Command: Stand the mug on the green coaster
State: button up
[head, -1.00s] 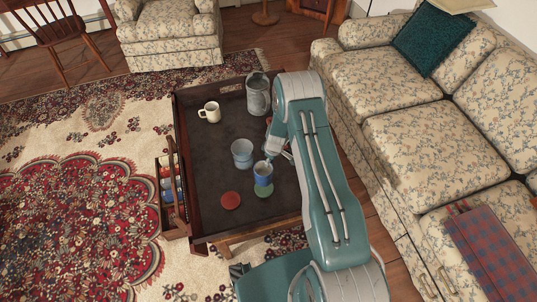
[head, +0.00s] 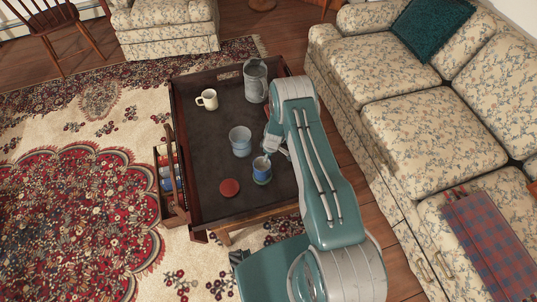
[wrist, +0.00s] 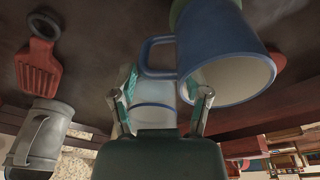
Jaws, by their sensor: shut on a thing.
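The blue mug (head: 261,170) is upright over the green coaster (head: 263,182), which shows as a thin rim under the mug's base. The base looks at or very near the coaster; I cannot tell whether it touches. In the wrist view the blue mug (wrist: 224,38) appears upside down, its handle toward the fingers, with a bit of the green coaster (wrist: 179,10) at its base. My gripper (wrist: 165,97) is shut on the mug, one fingertip overlapping its open mouth; the exact contact is unclear. In the head view my gripper (head: 272,154) is partly hidden by my arm.
On the dark tray table (head: 210,204) stand a pale blue cup (head: 240,142) just behind-left of the mug, a red coaster (head: 229,187), a cream mug (head: 207,99) and a grey metal pitcher (head: 255,80). A red slotted utensil (wrist: 38,68) lies nearby. A sofa (head: 430,120) flanks the right.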

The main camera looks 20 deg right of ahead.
jog(key=shift+f, duration=0.45)
dwell(0.7)
jog(key=o, duration=1.4)
jog(key=r, duration=0.4)
jog(key=s+r, duration=0.1)
jog(key=r, duration=0.2)
jog(key=d+r, duration=0.1)
jog(key=r, duration=0.3)
jog(key=shift+s+r, duration=0.3)
jog(key=shift+r, duration=0.05)
